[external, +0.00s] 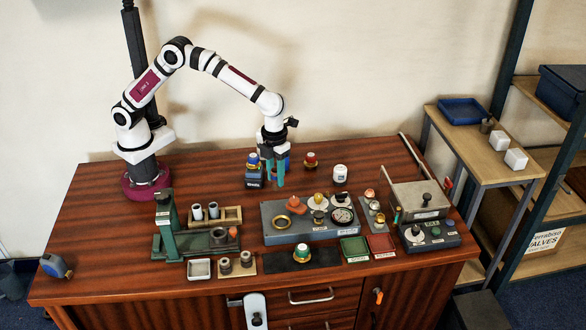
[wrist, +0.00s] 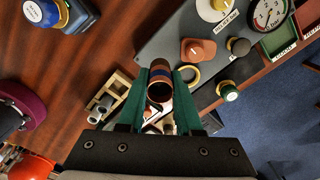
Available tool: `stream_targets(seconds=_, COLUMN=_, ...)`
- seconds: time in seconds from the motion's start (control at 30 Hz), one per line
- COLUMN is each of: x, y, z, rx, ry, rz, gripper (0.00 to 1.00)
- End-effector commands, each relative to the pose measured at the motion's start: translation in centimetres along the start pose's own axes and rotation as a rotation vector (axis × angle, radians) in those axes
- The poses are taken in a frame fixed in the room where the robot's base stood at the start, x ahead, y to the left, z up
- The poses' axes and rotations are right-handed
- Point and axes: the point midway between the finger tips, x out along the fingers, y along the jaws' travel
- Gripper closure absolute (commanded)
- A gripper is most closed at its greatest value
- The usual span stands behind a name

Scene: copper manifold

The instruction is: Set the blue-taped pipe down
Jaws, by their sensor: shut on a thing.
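The wrist view looks into the pipe's dark open end. In the external view my gripper (external: 274,183) points down over the back middle of the table (external: 120,215). The pipe is too small and too covered by the fingers to make out there. I cannot tell whether its lower end touches the table.
A grey gauge panel (external: 280,238), wooden rack (external: 230,221) and green fixture (external: 166,240) lie in front. The table's back left is clear.

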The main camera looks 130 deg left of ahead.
Motion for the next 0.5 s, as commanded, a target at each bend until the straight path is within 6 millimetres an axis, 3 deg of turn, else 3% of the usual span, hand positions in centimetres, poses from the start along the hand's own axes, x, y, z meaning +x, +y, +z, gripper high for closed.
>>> stream_targets(seconds=0.17, x=-3.5, y=0.4, z=-3.2, rx=-0.275, ry=-0.001, rz=-0.006, gripper=1.0)
stream_targets(seconds=0.33, x=-8.3, y=2.2, z=-8.4, rx=-0.747, ry=0.002, rz=-0.006, gripper=1.0)
stream_targets(seconds=0.5, x=-12.7, y=5.3, z=-13.3, rx=-1.252, ry=0.004, rz=-0.006, gripper=1.0)
